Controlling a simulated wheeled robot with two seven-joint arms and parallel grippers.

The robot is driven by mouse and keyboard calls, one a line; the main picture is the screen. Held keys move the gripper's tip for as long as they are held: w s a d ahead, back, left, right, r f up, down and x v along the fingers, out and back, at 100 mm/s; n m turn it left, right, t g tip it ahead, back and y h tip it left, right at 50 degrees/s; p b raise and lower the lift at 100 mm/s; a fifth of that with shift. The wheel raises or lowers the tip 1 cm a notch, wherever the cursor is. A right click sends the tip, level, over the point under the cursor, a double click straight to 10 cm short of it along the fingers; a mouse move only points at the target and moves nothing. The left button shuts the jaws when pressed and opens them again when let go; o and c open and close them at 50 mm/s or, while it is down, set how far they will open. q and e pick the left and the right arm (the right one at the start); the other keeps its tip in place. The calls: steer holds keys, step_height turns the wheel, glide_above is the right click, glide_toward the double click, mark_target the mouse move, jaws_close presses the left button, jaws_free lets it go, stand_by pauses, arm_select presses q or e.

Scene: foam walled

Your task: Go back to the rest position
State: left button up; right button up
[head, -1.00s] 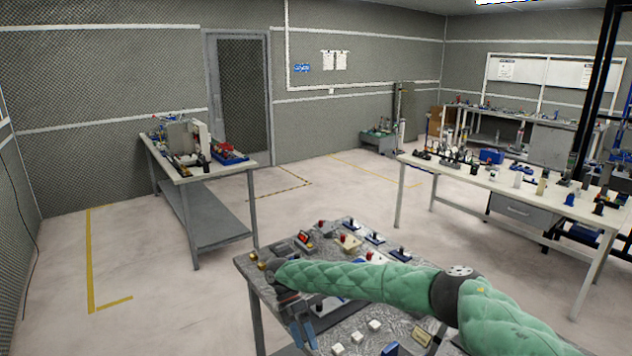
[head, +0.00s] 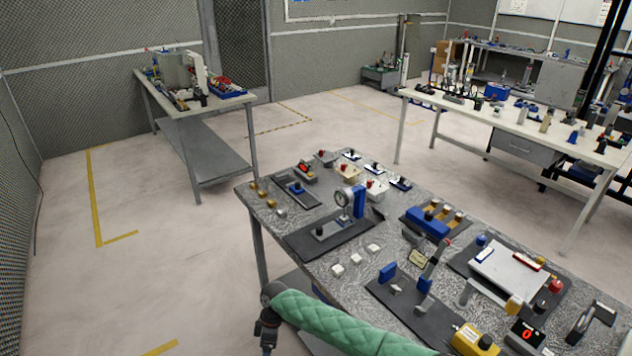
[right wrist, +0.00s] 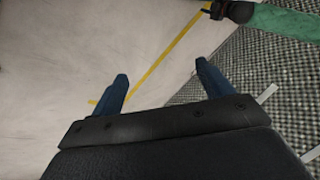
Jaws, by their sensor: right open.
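The sleeved green link of my right arm (head: 340,322) comes in from the bottom edge of the head view. Its dark left end hangs beside the front left side of the grey workbench (head: 225,266), over the floor. The fingers cannot be made out there. In the right wrist view my right gripper (right wrist: 162,72) is open, its two blue fingers wide apart with nothing between them. Pale floor and a yellow line lie beyond them. A green sleeve with a dark end shows at that view's top right; I cannot tell which part it is. My left gripper is not seen.
The bench holds a gauge fixture (head: 343,197), a lever fixture (head: 432,262), a clipboard (head: 505,268) and a yellow box with a button (head: 472,340). Another table (head: 400,94) stands right and a smaller one (head: 141,82) left. Floor left of the bench is clear.

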steer(key=s+d+f+m+t+y+b, duration=0.1)
steer(key=s+d+f+m+t, duration=0.15)
steer(key=s+d+f, duration=0.4)
steer(key=s+d+f+m+t+b, duration=0.1)
steer(key=s+f+m, duration=0.25)
steer(key=f, duration=0.65)
steer(key=s+d+f+m+t+y+b, duration=0.1)
steer(key=s+d+f+m+b, duration=0.2)
steer(key=f, duration=0.5)
arm_select(q)
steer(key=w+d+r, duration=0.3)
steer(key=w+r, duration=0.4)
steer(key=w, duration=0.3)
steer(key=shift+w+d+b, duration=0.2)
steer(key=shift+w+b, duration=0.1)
steer(key=shift+b, duration=0.15)
arm_select(e)
steer(key=s+d+f+m+t+h, duration=0.1)
steer(key=s+d+f+m+h, duration=0.1)
steer(key=s+d+f, duration=0.4)
steer(key=s+d+f+m+t+h, duration=0.1)
steer(key=s+d+f+m, duration=0.4)
steer(key=s+d, duration=1.1)
step_height(320, 180, down, 2)
steer(key=shift+d+f+m+h, duration=0.1)
steer(key=shift+d+m+h, duration=0.25)
steer(key=shift+d, duration=0.85)
steer(key=shift+s, duration=0.1)
steer(key=shift+a, duration=0.1)
